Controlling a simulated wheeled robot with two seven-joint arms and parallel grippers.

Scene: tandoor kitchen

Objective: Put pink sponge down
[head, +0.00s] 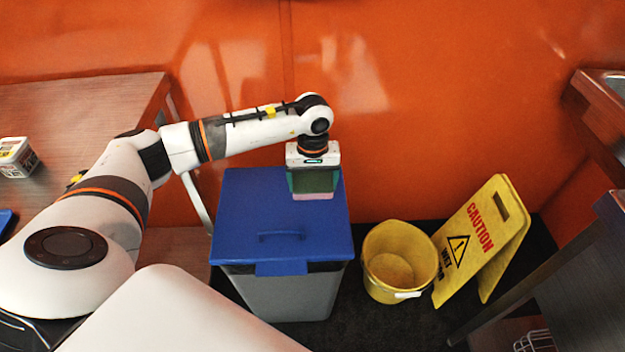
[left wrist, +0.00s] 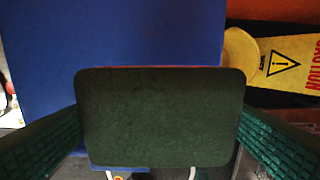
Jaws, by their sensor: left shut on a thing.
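The sponge (head: 313,196) shows a dark green face and a thin pink edge along its lower side in the head view. My left gripper (head: 313,186) points down and is shut on it, with a green finger at each side. The sponge is over the blue lid of a bin; I cannot tell whether it touches the lid. In the left wrist view the sponge's dark green face (left wrist: 160,118) fills the space between the two ribbed fingers, with a trace of pink along its far edge. My right gripper is not in view.
The grey bin (head: 285,293) has a closed blue lid (head: 245,215) with a handle. A yellow bucket (head: 385,245) and a yellow caution sign (head: 478,240) stand to its right. A wooden table (head: 90,110) with a small container (head: 17,158) is at left. An orange wall is behind.

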